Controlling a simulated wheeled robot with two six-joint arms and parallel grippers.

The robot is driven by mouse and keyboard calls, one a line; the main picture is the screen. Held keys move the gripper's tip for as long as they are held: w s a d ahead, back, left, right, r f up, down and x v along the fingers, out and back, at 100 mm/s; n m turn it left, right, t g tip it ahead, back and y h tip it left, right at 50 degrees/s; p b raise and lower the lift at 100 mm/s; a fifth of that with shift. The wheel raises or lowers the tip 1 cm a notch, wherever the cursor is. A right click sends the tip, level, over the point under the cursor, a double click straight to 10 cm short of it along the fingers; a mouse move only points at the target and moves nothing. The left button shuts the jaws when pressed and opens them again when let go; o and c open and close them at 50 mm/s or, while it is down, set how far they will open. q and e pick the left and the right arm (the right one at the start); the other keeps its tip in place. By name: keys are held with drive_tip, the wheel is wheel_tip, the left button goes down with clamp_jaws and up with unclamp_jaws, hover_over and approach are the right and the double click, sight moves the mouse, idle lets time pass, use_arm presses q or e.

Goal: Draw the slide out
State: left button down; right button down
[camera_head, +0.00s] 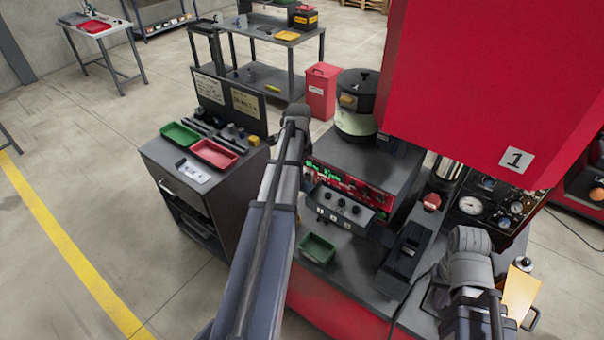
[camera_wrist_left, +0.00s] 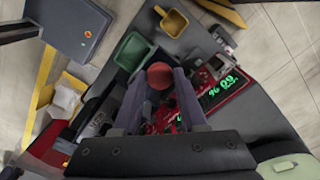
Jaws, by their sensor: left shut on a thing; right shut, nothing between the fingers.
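In the left wrist view my left gripper (camera_wrist_left: 160,80) is shut on a round red knob (camera_wrist_left: 160,72), which sits between its fingertips. The knob is hidden behind my left arm in the head view. The body of the slide cannot be made out clearly. The feeder machine (camera_head: 362,165) carries a panel with green lit digits, which also show in the left wrist view. My right gripper is shut and empty at the lower right of the head view, beside the machine's gauges; its fingertips are hard to make out.
A green tray (camera_head: 317,250) sits on the machine's front ledge. A grey cabinet (camera_head: 190,180) with green and red trays stands on the left. A large red housing (camera_head: 480,75) overhangs the right side.

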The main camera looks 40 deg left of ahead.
use_arm(q)
drive_tip(key=shift+a, duration=0.25)
drive_tip(key=c, duration=0.9)
unclamp_jaws()
drive_tip(key=o, duration=0.4)
drive_tip(key=shift+a, duration=0.1)
drive_tip(key=shift+o, duration=0.2)
drive_tip(key=shift+r, duration=0.15)
wheel_tip(320, 180, up, 8)
drive_tip(key=p, duration=0.8)
drive_tip(key=shift+f, duration=0.2)
